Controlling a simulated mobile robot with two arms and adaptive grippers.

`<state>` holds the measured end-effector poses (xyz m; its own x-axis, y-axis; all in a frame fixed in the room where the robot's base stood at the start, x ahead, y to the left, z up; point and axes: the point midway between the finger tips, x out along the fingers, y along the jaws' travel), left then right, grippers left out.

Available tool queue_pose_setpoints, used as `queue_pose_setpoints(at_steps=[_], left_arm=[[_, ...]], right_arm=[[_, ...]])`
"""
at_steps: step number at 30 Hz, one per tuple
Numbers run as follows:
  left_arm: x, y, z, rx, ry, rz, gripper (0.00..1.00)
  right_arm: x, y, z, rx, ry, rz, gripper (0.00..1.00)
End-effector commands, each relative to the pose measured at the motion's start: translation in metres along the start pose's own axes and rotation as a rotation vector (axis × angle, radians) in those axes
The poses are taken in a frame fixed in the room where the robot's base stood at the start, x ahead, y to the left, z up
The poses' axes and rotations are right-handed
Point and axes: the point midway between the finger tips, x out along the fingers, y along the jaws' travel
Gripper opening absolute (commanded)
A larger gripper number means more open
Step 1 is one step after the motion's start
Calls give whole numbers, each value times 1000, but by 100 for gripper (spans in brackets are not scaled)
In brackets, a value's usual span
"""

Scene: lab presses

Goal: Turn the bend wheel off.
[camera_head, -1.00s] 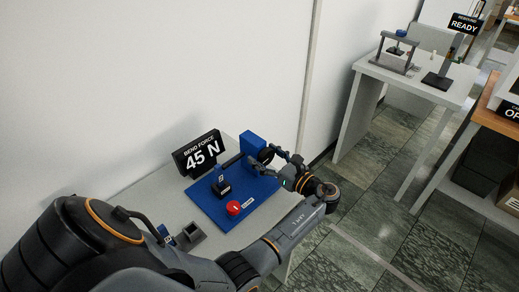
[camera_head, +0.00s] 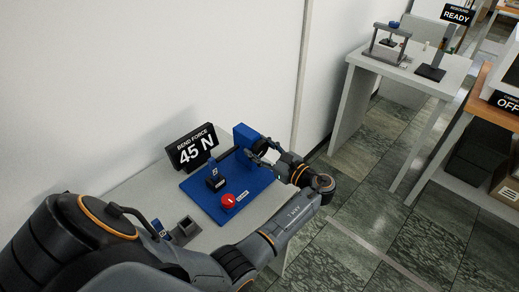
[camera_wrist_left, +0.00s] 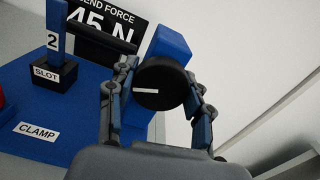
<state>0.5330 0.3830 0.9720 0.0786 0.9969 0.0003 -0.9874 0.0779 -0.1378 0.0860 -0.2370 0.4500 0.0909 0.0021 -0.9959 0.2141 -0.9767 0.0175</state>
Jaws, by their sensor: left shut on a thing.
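The bend wheel is a round black knob with a white mark; in the left wrist view the wheel (camera_wrist_left: 161,84) sits on the blue upright block (camera_wrist_left: 170,43). My left gripper (camera_wrist_left: 160,85) has one finger on each side of the wheel and is shut on it. In the head view the left gripper (camera_head: 257,150) reaches the blue block (camera_head: 243,135), and the wheel is mostly hidden by the fingers. The white mark points left, nearly level. The display (camera_head: 191,149) reads BEND FORCE 45 N. My right gripper is not in view.
The blue base plate (camera_head: 210,205) carries a red button (camera_head: 228,201) and a black slot block (camera_head: 215,182) with a blue piece numbered 2. A small grey holder (camera_head: 185,230) stands on the white table. Another white table (camera_head: 428,72) stands at the back right.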

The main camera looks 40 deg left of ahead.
Motion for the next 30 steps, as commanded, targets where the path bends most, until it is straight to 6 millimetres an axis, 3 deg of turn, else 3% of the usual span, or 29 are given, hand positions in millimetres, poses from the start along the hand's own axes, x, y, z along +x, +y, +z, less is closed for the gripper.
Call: queue_pose_setpoints(at_steps=[7,8,11,22,30], left_arm=[[1,0,0,-3,-1,0,19],[1,0,0,-2,-1,0,53],[1,0,0,-2,-1,0,73],[-3,0,0,-1,0,0,75],[-44,0,0,-1,3,-1,75]], right_arm=[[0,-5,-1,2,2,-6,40],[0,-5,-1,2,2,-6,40],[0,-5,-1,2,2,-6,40],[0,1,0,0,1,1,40],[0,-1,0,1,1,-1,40]])
